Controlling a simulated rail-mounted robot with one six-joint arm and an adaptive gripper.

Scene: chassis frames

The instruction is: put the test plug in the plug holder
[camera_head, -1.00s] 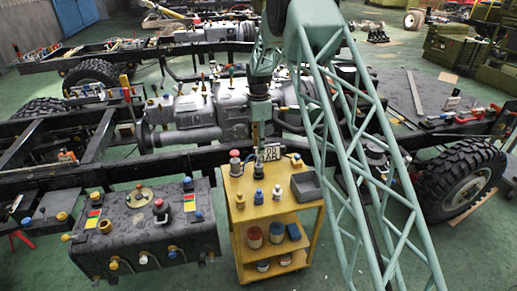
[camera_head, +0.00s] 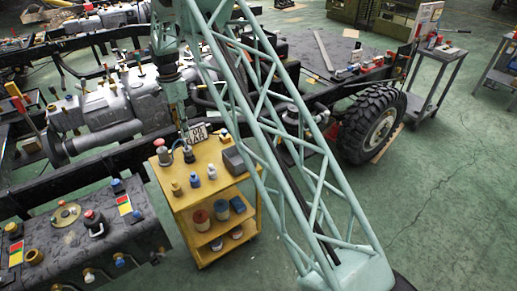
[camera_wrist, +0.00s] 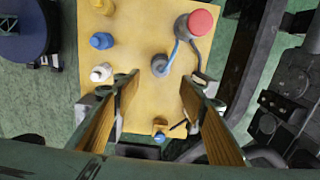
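My gripper (camera_head: 184,128) hangs over the back of a yellow cart top. In the wrist view its two fingers (camera_wrist: 160,84) are open with nothing between their tips. A small grey-blue round piece (camera_wrist: 159,65), likely the test plug, stands just beyond them; in the head view it (camera_head: 189,156) is below the gripper. A blue cable runs from near it to a red-capped grey cylinder (camera_wrist: 200,24), also in the head view (camera_head: 163,154). A small tan and blue piece (camera_wrist: 160,132) lies near the cart's edge. I cannot tell which thing is the plug holder.
The chassis frame (camera_head: 90,168) runs behind the cart. Green floor is open at right.

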